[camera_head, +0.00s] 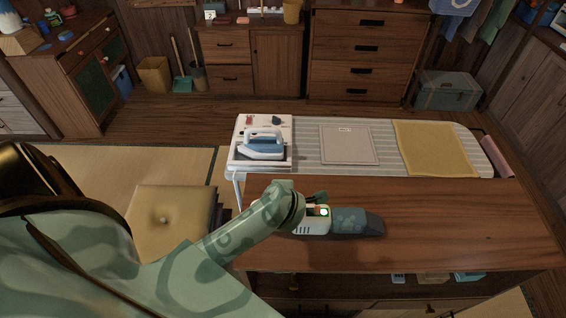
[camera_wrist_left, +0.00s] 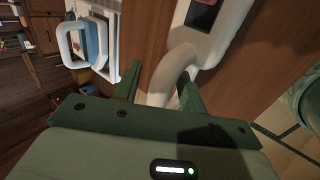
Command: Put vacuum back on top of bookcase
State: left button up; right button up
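The handheld vacuum (camera_head: 354,222), with a white body and a dark grey nozzle pointing right, lies on the brown wooden top of the bookcase (camera_head: 460,225). In the left wrist view its white body (camera_wrist_left: 212,38) and curved white handle (camera_wrist_left: 166,85) show close up. My left gripper (camera_head: 314,202) is at the handle end of the vacuum. In the wrist view its green fingers (camera_wrist_left: 160,84) stand apart on either side of the handle, with a small gap on the left side. My arm hides part of the vacuum in the head view. My right gripper is not in view.
An ironing board (camera_head: 305,148) stands directly behind the bookcase, with an iron (camera_head: 263,145) at its left end and a yellow cloth (camera_head: 434,148) on the right. A cushioned stool (camera_head: 160,215) stands left. The bookcase top right of the vacuum is clear.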

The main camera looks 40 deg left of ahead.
pick_arm(q)
jog(key=shift+r, duration=0.2)
jog(key=p+v, duration=0.4)
jog(key=v, duration=0.8)
jog(key=shift+p, duration=0.4)
